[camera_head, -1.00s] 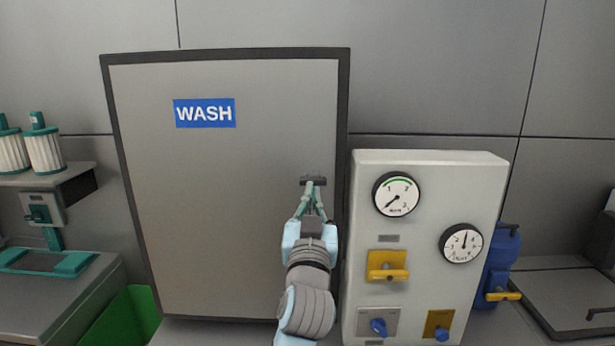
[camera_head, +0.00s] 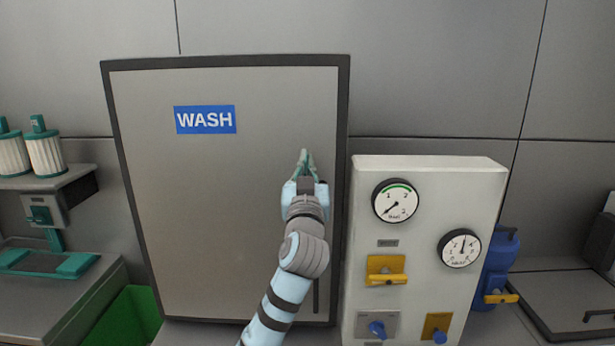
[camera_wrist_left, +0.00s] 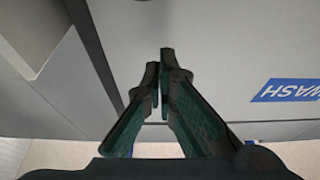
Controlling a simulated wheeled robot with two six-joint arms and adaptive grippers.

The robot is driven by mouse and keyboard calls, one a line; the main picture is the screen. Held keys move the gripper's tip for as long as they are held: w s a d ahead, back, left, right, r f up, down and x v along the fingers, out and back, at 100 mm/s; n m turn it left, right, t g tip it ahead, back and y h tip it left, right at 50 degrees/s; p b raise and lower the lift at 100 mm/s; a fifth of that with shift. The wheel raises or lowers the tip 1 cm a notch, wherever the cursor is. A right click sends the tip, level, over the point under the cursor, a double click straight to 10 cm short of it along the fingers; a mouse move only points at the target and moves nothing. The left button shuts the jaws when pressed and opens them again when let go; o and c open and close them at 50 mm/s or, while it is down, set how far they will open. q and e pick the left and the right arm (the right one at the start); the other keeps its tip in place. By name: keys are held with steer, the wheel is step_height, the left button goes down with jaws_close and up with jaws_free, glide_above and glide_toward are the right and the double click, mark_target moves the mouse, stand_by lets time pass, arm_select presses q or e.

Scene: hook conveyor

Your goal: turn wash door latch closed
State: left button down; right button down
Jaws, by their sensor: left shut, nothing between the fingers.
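The grey wash door (camera_head: 215,220) has a dark frame and a blue WASH label (camera_head: 205,119); the label also shows in the wrist view (camera_wrist_left: 287,90). The door looks flush in its frame. My left gripper (camera_head: 304,154) is in front of the door's right part, fingers pointing up, shut and empty. Its fingers also show close together in the left wrist view (camera_wrist_left: 159,62). The latch is not visible now; my gripper and wrist cover the area where it was. A dark vertical bar (camera_head: 316,295) shows low on the door's right side. My right gripper is not in view.
A white panel (camera_head: 450,195) with gauges, yellow parts and blue knobs stands right of the door, close to my arm. A blue canister (camera_head: 497,265) is beside it. A green bin (camera_head: 125,318) and a shelf with white filters (camera_head: 45,152) are at left.

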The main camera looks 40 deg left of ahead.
arm_select(q)
steer(key=shift+w+f, duration=0.1)
steer(key=shift+f, duration=1.8)
steer(key=f+n+g+b, duration=0.1)
steer(key=n+g+b, duration=0.1)
steer(key=n+b, duration=0.4)
steer(key=f+n+g+y+b, duration=0.1)
steer(key=n+g+b, duration=0.1)
steer(key=n+b, duration=0.4)
steer(key=a+f+n+g+y+b, duration=0.1)
steer(key=f+n+g+b, duration=0.1)
steer(key=n+b, duration=0.4)
steer(key=shift+s+a+n+g, duration=0.1)
steer(key=shift+s+n+g, duration=0.15)
steer(key=shift+n, duration=0.5)
steer(key=shift+s+n+g, duration=0.1)
steer(key=shift+n+g, duration=0.25)
steer(key=shift+n, duration=0.4)
steer(key=shift+f, duration=0.1)
